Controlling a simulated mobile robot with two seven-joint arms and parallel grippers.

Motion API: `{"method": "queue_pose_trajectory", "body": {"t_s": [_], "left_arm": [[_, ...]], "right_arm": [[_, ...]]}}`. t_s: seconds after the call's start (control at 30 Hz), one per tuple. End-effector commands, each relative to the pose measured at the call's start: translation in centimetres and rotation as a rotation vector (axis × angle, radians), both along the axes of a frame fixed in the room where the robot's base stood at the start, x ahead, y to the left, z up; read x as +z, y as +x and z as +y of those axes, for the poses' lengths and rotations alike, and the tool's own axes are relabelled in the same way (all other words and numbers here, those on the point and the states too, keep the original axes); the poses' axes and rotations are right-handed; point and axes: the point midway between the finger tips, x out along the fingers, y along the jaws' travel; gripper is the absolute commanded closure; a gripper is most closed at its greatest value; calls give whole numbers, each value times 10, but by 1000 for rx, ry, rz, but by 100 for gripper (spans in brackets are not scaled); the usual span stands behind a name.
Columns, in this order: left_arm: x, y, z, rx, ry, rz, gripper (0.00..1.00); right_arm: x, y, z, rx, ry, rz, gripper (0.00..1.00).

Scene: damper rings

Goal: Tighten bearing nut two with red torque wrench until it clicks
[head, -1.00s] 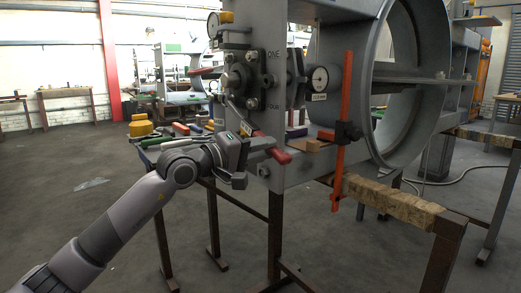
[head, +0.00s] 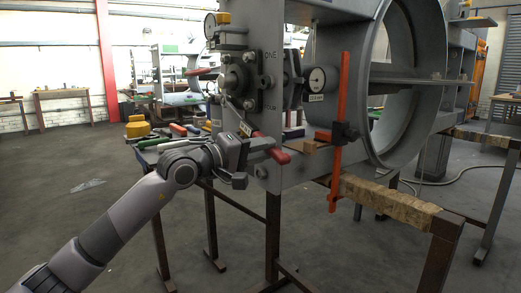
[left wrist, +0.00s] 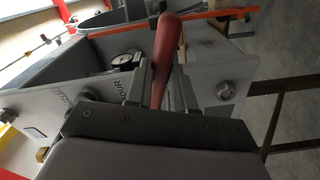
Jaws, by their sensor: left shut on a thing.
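The red torque wrench (head: 279,155) slants from the bearing housing (head: 240,80) down to the right, its red grip end lowest. My left gripper (head: 264,150) is shut around the red handle. In the left wrist view the red handle (left wrist: 166,45) stands between the two fingers of my left gripper (left wrist: 158,88). The wrench's upper end reaches the lower part of the housing's bolted flange. Whether it sits fully on a nut is too small to tell. A label ONE shows at the housing's upper right; I cannot make out which nut is two. My right gripper is not in view.
A dial gauge (head: 318,79) sits right of the housing and another (head: 211,26) above it. An orange upright bar (head: 341,120) with a black clamp stands to the right. Tools and a yellow object (head: 138,126) lie on the bench at left. Open floor lies in front.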

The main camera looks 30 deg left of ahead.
Motion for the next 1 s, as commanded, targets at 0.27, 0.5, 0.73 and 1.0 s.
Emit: {"method": "queue_pose_trajectory", "body": {"t_s": [0.27,0.5,0.73,1.0], "left_arm": [[4,7,-3,0,0,-8,100],[3,8,-3,0,1,-9,100],[3,7,-3,0,-1,-7,47],[0,8,-4,-1,-1,0,69]], "right_arm": [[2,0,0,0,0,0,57],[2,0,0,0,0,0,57],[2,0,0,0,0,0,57],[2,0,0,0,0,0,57]]}}
